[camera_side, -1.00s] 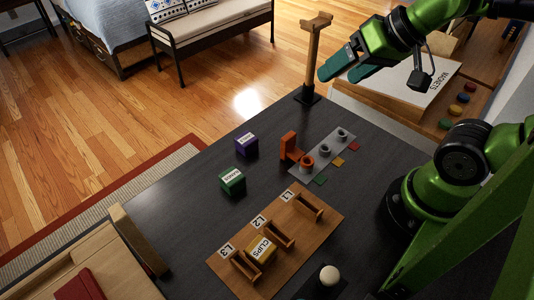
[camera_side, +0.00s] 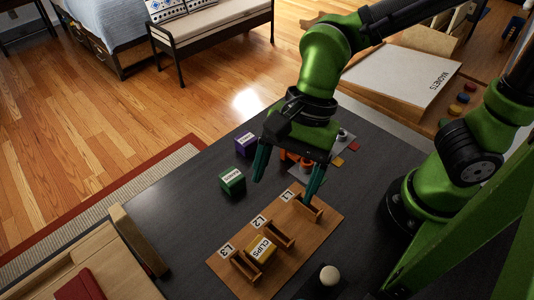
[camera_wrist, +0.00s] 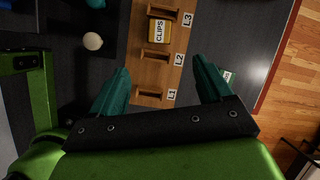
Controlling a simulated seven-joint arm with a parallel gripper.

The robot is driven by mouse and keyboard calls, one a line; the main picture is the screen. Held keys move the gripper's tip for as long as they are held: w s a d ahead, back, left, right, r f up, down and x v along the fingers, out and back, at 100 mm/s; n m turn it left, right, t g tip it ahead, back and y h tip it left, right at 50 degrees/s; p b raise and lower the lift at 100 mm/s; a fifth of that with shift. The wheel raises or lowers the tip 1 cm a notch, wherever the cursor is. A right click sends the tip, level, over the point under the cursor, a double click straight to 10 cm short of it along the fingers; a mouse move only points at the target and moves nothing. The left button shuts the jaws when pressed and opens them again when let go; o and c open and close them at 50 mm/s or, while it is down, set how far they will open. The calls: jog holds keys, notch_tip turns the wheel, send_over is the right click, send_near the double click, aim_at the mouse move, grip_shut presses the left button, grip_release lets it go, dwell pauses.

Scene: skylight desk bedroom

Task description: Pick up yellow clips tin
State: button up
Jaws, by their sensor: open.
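The yellow clips tin (camera_side: 261,248) sits on the wooden board (camera_side: 226,268) between the L2 and L3 dividers, with its CLIPS label up. It also shows in the wrist view (camera_wrist: 158,32), near the top middle. My gripper (camera_side: 284,190) is open and empty, pointing down above the L1 end of the board, apart from the tin. In the wrist view my gripper's fingers (camera_wrist: 162,80) are spread wide, with the tin beyond them.
A green tin (camera_side: 232,181) and a purple tin (camera_side: 246,144) stand left of my gripper. A white-topped knob (camera_side: 329,275) stands near the board's right edge.

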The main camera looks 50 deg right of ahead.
aim_at(261, 248)
jog(key=a+f+m, duration=0.1)
jog(key=a+f, duration=0.1)
jog(key=f, duration=0.3)
jog(key=a+f+m, duration=0.1)
jog(key=a+f, duration=0.1)
jog(key=f, duration=0.3)
jog(key=a+f+m, duration=0.1)
jog(key=a+f, duration=0.1)
jog(key=f, duration=0.3)
jog(key=shift+s+a+f, duration=0.15)
jog(key=shift+s+a, duration=0.15)
jog(key=shift+s, duration=0.05)
jog(key=c, duration=1.1)
jog(key=shift+o, duration=0.2)
